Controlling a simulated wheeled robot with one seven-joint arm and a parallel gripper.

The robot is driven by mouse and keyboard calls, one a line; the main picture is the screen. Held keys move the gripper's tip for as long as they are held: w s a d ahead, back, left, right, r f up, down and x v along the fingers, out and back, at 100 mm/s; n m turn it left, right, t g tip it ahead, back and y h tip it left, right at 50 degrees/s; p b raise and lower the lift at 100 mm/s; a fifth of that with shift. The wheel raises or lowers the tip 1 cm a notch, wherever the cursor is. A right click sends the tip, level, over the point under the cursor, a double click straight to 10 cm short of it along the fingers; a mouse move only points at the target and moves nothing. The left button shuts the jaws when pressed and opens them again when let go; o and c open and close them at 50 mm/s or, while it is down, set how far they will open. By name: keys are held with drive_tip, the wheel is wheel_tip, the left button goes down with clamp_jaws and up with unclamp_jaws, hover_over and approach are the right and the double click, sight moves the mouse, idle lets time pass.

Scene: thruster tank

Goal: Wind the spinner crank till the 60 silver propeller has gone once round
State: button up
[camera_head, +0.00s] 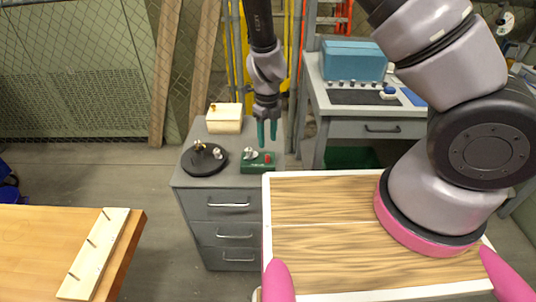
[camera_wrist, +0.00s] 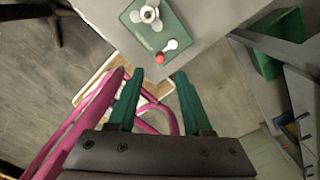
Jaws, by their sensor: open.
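The spinner is a small green box (camera_head: 258,168) on top of a grey drawer cabinet, near its front right. A silver propeller (camera_head: 250,153) sits on its left part. In the wrist view the green base (camera_wrist: 147,33), the pale silver propeller (camera_wrist: 150,13) and the crank with its red knob (camera_wrist: 160,58) show at the top. My gripper (camera_head: 267,141) has green fingers pointing down, apart and empty, above the spinner. In the wrist view my gripper (camera_wrist: 158,78) is below the crank knob, not touching it.
On the cabinet (camera_head: 200,184), a round black base (camera_head: 188,164) with brass and silver parts stands left of the spinner. A cream box (camera_head: 225,123) stands behind. A workbench (camera_head: 370,131) with a blue box (camera_head: 354,60) is at the right. A peg board (camera_head: 84,270) lies on the left table.

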sight(267, 156)
wheel_tip(267, 156, down, 7)
drive_tip(key=shift+f, duration=0.2)
clamp_jaws()
